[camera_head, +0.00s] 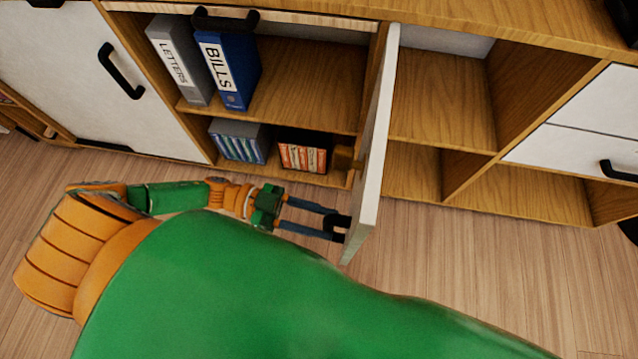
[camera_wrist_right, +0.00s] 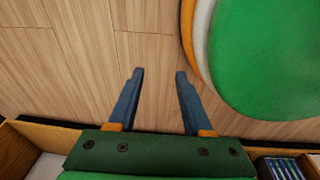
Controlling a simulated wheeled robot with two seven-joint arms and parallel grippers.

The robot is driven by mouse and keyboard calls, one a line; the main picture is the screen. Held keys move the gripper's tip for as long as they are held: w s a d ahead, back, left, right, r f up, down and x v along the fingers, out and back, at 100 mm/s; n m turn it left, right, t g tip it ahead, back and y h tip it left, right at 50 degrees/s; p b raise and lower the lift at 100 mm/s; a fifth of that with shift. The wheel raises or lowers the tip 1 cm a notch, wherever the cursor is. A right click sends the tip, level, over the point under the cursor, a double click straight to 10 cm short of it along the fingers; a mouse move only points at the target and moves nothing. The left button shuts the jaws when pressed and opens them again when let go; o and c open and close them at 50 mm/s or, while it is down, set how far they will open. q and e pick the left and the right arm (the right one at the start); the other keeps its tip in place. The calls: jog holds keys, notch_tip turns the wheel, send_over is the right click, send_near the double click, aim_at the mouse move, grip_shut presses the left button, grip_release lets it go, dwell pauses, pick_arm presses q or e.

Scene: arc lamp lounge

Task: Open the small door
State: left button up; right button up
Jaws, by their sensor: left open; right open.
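The small door (camera_head: 372,170) is a white panel that stands swung out from the cabinet, seen nearly edge-on in the head view. The compartment (camera_head: 440,95) to its right is uncovered. My left gripper (camera_head: 340,228) is open on the left side of the door, with its fingertips at a black handle there. The fingers and the door edge partly hide this handle, so I cannot tell whether they touch it. My right gripper (camera_wrist_right: 160,75) is open and empty in the right wrist view, over the wooden floor.
The left compartment holds a grey binder (camera_head: 180,60), a blue binder (camera_head: 228,65) and boxed books (camera_head: 302,153). A closed white door (camera_head: 95,75) is at left, white drawers (camera_head: 590,115) at right. Bare floor (camera_head: 440,250) lies in front on the right.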

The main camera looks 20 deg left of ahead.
pick_arm(q)
jog(key=shift+o, duration=0.7)
pick_arm(e)
jog(key=shift+a, duration=0.2)
pick_arm(q)
jog(key=a+b, duration=0.1)
jog(key=a, duration=0.6)
jog(key=shift+s, duration=0.4)
pick_arm(e)
jog(key=shift+w+d+f, duration=0.35)
jog(key=shift+d+f, duration=0.25)
jog(key=shift+d, duration=0.1)
jog(key=shift+a, duration=0.1)
